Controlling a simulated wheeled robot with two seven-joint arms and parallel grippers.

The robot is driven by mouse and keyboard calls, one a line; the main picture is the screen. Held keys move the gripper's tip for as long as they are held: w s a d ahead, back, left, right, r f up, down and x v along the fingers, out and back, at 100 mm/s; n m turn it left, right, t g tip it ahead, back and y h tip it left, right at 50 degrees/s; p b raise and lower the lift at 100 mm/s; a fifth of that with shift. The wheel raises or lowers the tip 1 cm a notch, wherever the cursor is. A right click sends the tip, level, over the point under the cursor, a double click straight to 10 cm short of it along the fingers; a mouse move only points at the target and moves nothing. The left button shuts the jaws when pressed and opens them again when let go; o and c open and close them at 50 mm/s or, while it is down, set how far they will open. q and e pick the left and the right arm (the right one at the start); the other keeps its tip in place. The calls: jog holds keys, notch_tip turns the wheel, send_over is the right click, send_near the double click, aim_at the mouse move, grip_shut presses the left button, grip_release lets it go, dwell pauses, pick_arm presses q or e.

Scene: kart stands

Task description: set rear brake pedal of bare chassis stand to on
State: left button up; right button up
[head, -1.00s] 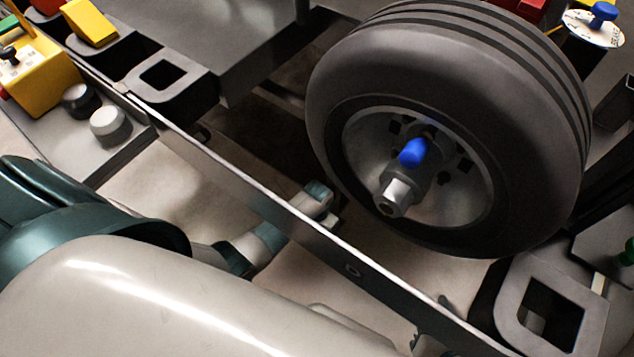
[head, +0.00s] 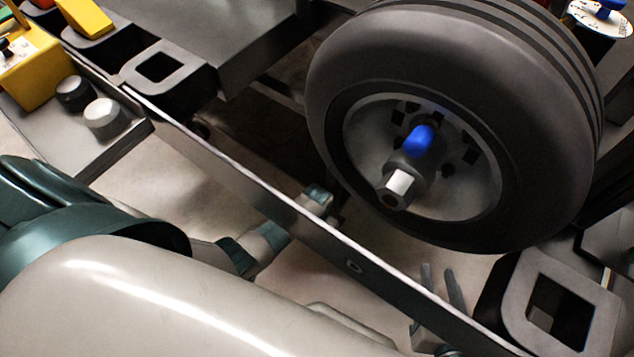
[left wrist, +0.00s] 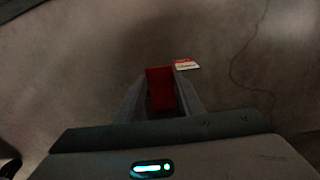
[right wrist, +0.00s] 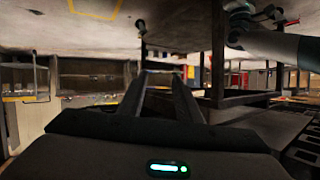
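A red pedal-like block (left wrist: 160,88) shows in the left wrist view, with a small red and white label (left wrist: 187,64) beside it. My left gripper (left wrist: 160,74) is open, its fingers on either side of the red block; I cannot tell whether they touch it. In the head view my right gripper (head: 440,285) is partly hidden behind the long metal rail, its fingers apart. In the right wrist view that gripper (right wrist: 164,75) is open and empty. The left gripper and red block cannot be made out in the head view.
A stand's rail (head: 270,215) crosses the head view. A large tyre (head: 340,80) with a blue knob (head: 419,141) stands behind it. A yellow box (head: 35,75) and two round knobs are at the upper left. Square tube ends (head: 600,310) jut out at the right.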

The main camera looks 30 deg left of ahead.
pick_arm(q)
grip_shut()
jog(key=shift+s+f+t+p, duration=0.3)
jog(key=shift+f+t+p, duration=0.15)
jog(key=shift+t, duration=0.25)
jog(key=shift+s+f+t, duration=0.1)
jog(key=shift+f+t, duration=0.1)
jog(key=shift+t, duration=0.2)
jog(key=shift+f+t, duration=0.25)
jog(key=shift+t, duration=0.05)
jog(key=shift+s+f+t, duration=0.1)
jog(key=shift+f+t, duration=0.1)
jog(key=shift+t, duration=0.1)
jog(key=shift+f+t+h+b, duration=0.4)
jog(key=shift+f+t+b, duration=0.2)
jog(key=shift+t, duration=0.4)
pick_arm(e)
jog(key=shift+w+a+r+t, duration=0.15)
jog(key=shift+r+t, duration=0.1)
jog(key=shift+r, duration=0.15)
jog(key=shift+w+a+r+t, duration=0.1)
jog(key=shift+w+r+t, duration=0.05)
jog(key=shift+r+t, duration=0.15)
